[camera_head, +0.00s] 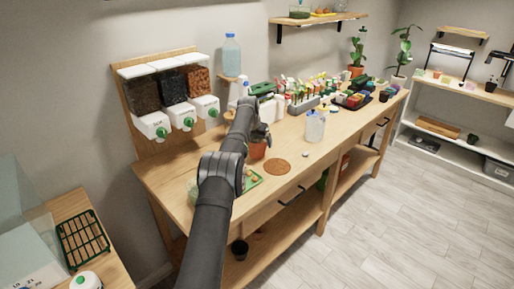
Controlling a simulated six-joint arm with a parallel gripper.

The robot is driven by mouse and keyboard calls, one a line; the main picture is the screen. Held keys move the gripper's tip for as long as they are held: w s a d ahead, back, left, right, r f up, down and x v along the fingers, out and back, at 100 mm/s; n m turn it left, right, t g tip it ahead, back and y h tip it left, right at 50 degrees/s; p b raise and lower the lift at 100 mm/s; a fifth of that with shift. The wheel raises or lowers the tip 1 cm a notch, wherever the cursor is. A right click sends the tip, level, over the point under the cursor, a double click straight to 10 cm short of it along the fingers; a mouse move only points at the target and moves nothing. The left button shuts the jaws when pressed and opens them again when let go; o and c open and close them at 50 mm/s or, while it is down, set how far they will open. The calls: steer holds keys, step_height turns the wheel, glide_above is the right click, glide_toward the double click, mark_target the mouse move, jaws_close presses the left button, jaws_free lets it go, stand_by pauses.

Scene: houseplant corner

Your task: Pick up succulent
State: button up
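My arm reaches from the bottom of the view over the wooden workbench (325,150). My gripper (262,135) points down just above a terracotta pot (257,150) near the bench's left middle. The arm and gripper hide much of what is at the pot's top, so I cannot tell whether a succulent is in it. The fingers are small and dark, and I cannot see whether they are open, shut or touching anything. No other plant is clearly recognisable as the succulent.
A brown round mat (277,166) lies right of the pot. A green tray (252,179) is in front, partly behind my arm. A clear pitcher (315,127) stands to the right. Soil dispensers (172,95) are on the left; bottles and colourful items crowd the bench's back.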

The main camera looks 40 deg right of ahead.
steer(key=shift+r, duration=0.1)
steer(key=shift+c, duration=0.7)
